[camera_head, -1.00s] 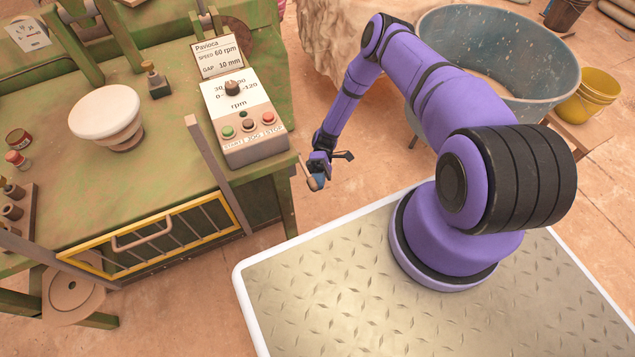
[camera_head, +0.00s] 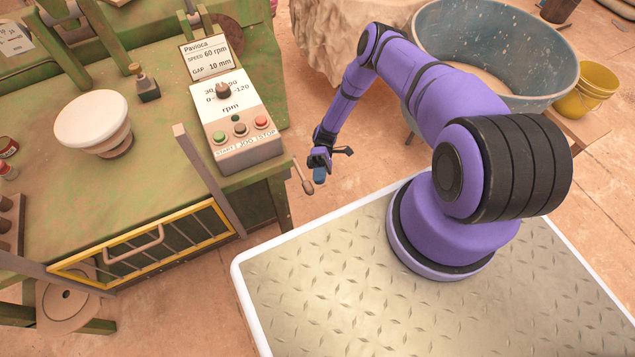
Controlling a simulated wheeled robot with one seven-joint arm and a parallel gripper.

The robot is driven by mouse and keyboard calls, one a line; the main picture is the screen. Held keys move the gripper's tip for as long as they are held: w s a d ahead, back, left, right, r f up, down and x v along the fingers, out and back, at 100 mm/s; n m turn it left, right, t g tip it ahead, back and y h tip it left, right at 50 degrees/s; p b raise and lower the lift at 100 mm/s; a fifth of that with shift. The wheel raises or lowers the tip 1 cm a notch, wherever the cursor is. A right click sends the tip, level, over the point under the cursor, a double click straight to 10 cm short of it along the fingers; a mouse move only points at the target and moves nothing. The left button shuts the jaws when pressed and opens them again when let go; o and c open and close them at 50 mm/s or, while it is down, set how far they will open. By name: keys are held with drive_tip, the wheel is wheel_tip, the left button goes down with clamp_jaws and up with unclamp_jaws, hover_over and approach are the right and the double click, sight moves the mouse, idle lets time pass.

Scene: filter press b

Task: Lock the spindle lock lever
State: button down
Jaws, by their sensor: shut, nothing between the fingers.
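A small lever (camera_head: 303,178) with a thin rod and a brown knob shows at the right side of the green machine (camera_head: 160,185). It slants down to the right, and it looks like the spindle lock lever. A small gap shows between the fingertips and the knob in this view. The lever's pivot is too small to make out.
A control box (camera_head: 235,130) with a dial and buttons stands on the machine's right edge. A yellow-framed guard (camera_head: 145,245) hangs at the front, beside a grey post (camera_head: 205,180). A blue tub (camera_head: 495,55) and yellow bucket (camera_head: 588,92) stand behind my arm.

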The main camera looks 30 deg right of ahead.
drive_tip(key=v, duration=0.5)
drive_tip(key=shift+w+d+f, duration=0.2)
drive_tip(key=shift+w+d, duration=0.05)
drive_tip(key=shift+w, duration=0.05)
